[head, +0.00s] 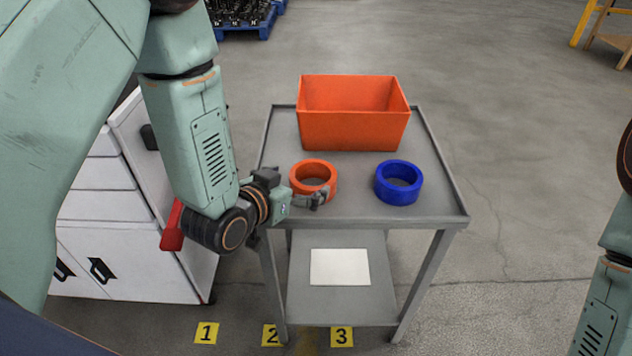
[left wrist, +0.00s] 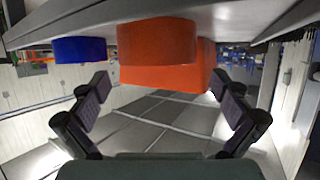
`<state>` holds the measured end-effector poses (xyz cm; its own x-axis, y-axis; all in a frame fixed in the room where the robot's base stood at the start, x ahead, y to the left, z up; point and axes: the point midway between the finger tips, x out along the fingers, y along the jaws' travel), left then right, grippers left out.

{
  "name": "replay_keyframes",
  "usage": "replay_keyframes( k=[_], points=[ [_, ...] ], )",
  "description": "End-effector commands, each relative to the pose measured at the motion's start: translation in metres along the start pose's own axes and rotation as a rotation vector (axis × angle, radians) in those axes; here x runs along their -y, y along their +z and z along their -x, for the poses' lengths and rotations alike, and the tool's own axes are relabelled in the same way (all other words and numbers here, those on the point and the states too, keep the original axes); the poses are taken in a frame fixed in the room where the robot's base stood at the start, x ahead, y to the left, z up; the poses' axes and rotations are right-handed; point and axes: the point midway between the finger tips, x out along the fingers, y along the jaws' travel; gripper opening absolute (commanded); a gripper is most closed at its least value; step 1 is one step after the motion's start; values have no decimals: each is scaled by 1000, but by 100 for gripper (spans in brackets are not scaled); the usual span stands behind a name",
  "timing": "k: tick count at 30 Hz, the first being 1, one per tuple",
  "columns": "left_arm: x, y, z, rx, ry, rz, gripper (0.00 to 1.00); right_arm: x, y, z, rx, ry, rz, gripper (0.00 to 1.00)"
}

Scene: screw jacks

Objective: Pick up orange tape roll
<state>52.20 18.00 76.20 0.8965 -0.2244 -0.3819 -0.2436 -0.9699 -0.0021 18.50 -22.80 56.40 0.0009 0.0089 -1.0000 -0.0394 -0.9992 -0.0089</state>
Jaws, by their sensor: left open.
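The orange tape roll (head: 314,178) lies flat on the top of the grey cart (head: 345,205), left of the blue tape roll (head: 399,182). My left gripper (head: 318,198) is open at the near side of the orange roll in the head view, its fingers overlapping the roll's lower edge. In the left wrist view, which looks upside down, the orange roll (left wrist: 157,40) shows ahead, between and beyond the open fingers (left wrist: 165,95). Whether a finger touches it I cannot tell. My right gripper is out of view; only part of that arm shows at the right edge.
An orange bin (head: 352,130) stands at the back of the cart top, behind both rolls. The cart top has a raised rim. A white drawer cabinet (head: 95,205) stands left of the cart. A white sheet (head: 340,267) lies on the lower shelf.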

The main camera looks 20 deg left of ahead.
Motion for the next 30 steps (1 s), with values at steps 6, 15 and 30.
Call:
replay_keyframes(
  k=[6,15,30],
  points=[
    [-4,5,-30,-1,0,-4,100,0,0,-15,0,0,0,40],
    [-5,3,-56,0,-2,2,100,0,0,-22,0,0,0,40],
    [-6,2,-57,1,-2,1,74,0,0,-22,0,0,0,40]
  ],
)
